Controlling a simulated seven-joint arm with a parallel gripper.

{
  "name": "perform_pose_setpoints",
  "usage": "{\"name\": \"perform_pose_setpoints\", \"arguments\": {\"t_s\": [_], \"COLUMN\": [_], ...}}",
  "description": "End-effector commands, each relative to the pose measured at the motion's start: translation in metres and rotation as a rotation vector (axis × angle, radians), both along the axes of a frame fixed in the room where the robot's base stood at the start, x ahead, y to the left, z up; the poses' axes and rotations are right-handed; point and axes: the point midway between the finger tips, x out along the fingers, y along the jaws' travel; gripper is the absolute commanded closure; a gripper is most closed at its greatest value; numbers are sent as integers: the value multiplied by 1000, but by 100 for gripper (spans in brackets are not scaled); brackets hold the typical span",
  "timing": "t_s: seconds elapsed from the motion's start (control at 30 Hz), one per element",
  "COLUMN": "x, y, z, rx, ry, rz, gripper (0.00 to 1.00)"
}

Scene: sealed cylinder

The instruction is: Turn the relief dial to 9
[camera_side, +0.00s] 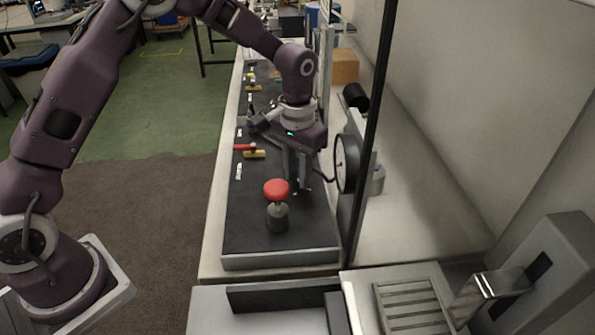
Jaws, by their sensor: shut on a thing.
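My gripper (297,187) points down at the dark panel (300,243), with its fingers low over the panel's near right part. It is shut on a small dark thing between the fingertips, which looks like the relief dial. The dial is almost wholly hidden by the fingers, and its numbers and pointer cannot be read. A red mushroom-shaped knob (277,188) on a grey base stands just in front and to the left of the fingers, seemingly apart from them.
A round gauge (346,163) stands close to the right of my gripper, face seen edge-on. A dark upright post (371,130) is beside it. Red and yellow valve handles (250,150) lie farther back left. A slatted grey tray (413,306) is at the front right.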

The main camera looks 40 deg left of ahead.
Motion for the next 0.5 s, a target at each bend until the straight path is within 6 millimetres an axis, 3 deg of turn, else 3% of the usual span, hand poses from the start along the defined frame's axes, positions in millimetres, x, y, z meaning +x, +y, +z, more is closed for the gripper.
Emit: {"name": "perform_pose_setpoints", "arguments": {"t_s": [0.5], "x": [1], "y": [-1], "z": [1], "rx": [0], "ry": [-3], "rz": [-373], "gripper": [100]}}
